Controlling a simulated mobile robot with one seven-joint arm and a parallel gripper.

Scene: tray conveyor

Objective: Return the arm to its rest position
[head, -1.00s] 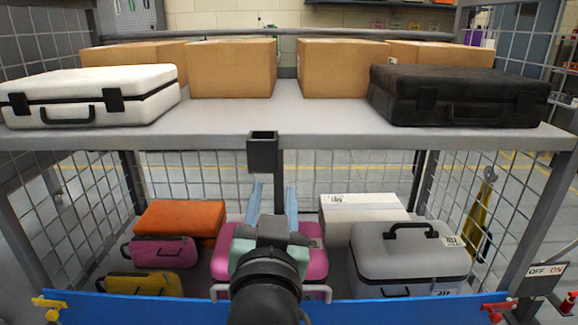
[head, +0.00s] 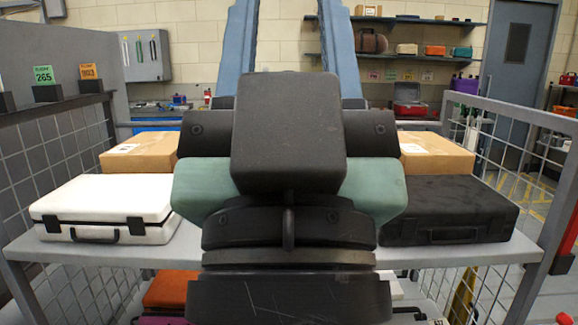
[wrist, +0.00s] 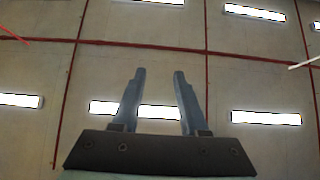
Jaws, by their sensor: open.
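My gripper (head: 288,22) is raised in front of the head camera, with its two blue fingers pointing up and spread apart. The fingertips reach the top edge of the head view. In the wrist view my gripper (wrist: 160,76) is open and empty, with only the ceiling and its bright lamps behind it. The gripper's dark body and green housing hide the middle of the shelf.
A grey rack shelf (head: 75,258) holds a white case (head: 105,207) at left, a black case (head: 455,208) at right, and cardboard boxes (head: 140,153) behind. An orange case (head: 172,288) lies below. Mesh side panels (head: 55,140) flank the rack.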

